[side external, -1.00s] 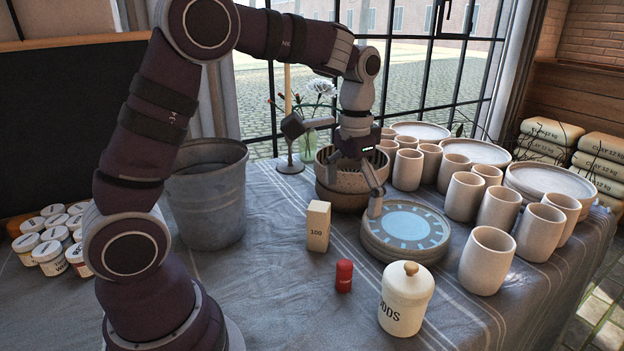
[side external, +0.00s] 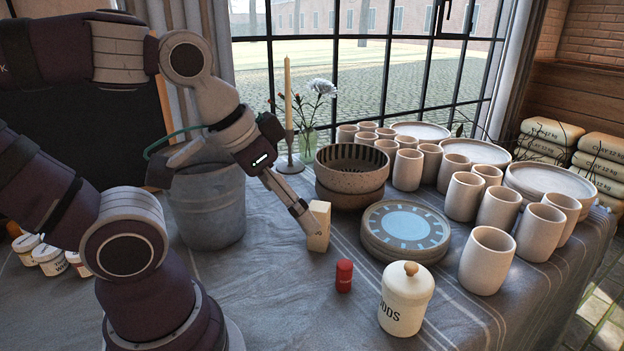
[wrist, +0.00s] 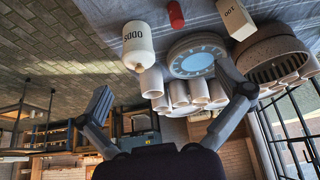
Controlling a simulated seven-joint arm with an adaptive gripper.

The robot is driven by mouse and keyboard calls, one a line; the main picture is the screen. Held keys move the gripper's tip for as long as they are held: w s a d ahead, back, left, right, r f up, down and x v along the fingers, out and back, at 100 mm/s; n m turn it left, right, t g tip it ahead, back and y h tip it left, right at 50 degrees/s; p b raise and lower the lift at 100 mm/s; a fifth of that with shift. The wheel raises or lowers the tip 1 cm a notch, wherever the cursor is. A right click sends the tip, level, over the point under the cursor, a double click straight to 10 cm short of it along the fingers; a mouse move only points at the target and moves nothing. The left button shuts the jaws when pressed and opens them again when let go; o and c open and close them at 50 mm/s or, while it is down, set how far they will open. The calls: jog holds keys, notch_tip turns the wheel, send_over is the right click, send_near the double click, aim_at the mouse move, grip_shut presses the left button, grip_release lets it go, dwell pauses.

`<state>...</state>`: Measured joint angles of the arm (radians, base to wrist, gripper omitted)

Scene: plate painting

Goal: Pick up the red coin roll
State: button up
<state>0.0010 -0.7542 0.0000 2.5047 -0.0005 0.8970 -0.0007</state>
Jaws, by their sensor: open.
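The red coin roll (side external: 344,276) stands upright on the grey cloth, between the box marked 100 and the cream jar. In the wrist view the red coin roll (wrist: 176,14) shows at the top edge, beyond the fingers. My gripper (side external: 290,178) is open and empty, above and to the left of the roll, apart from it. Its lower fingertip overlaps the left edge of the box in the picture; I cannot tell whether they touch. In the wrist view my gripper (wrist: 165,88) has its two fingers spread wide.
The pale box marked 100 (side external: 319,226) stands behind the roll. The lidded cream jar (side external: 406,299) is to its right. Stacked plates (side external: 400,254), bowls (side external: 350,167) and several cups (side external: 487,260) stand beyond. A metal bucket (side external: 207,205) is at left. Cloth left of the roll is clear.

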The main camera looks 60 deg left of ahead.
jog(key=c, duration=0.7)
jog(key=n+g, duration=0.6)
jog(key=n, duration=1.1)
send_over(345, 263)
jog(key=d, duration=0.2)
notch_tip(345, 263, down, 9)
jog(key=f, duration=0.3)
jog(key=a+f, duration=0.1)
jog(key=f, duration=0.2)
jog(key=a+f, duration=0.1)
jog(key=f, duration=0.3)
